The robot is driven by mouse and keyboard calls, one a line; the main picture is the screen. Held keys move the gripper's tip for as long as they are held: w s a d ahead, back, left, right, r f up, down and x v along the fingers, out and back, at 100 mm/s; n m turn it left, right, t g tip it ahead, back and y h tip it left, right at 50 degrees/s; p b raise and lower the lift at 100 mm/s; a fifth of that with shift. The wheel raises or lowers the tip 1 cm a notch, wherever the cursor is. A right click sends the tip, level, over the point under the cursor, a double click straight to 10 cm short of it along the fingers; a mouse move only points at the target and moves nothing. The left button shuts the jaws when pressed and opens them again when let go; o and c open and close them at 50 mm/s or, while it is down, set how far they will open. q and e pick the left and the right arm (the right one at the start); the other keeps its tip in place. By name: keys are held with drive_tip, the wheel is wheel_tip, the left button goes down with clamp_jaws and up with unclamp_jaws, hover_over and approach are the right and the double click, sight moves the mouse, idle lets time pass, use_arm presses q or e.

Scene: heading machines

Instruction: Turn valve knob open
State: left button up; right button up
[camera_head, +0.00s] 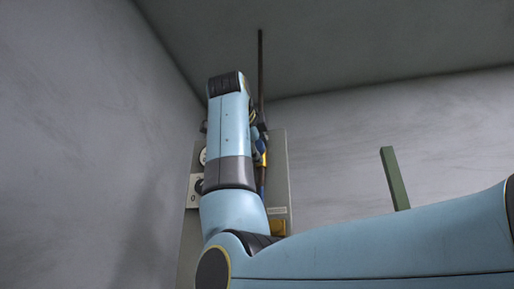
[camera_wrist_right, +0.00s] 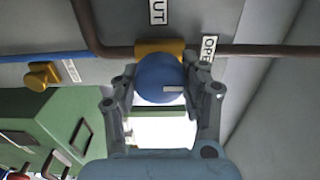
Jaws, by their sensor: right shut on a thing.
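The blue round valve knob (camera_wrist_right: 155,75) is in the middle of the right wrist view, in front of a yellow valve body (camera_wrist_right: 160,47). A white mark on the knob lies about level, towards its right side. An "OPEN" label (camera_wrist_right: 208,47), partly covered, is above right of the knob. My right gripper (camera_wrist_right: 166,90) is shut on the knob, one finger on each side. In the head view my right arm hides most of the gripper; a bit of blue and yellow shows beside it at the panel. My left gripper is in neither view.
In the head view a grey panel (camera_head: 281,160) stands on the back wall, with a gauge and a "0" dial at its left. A green post (camera_head: 393,180) stands to the right. In the wrist view a brown pipe (camera_wrist_right: 270,50), a small yellow knob (camera_wrist_right: 42,75) and a green machine (camera_wrist_right: 60,125) are close by.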

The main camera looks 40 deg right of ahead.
idle(0.5)
drive_tip(key=o, duration=1.2)
drive_tip(key=shift+c, duration=0.2)
drive_tip(key=v, duration=0.7)
drive_tip(key=shift+s+a, duration=0.15)
drive_tip(key=shift+s, duration=0.05)
drive_tip(key=shift+f, duration=0.1)
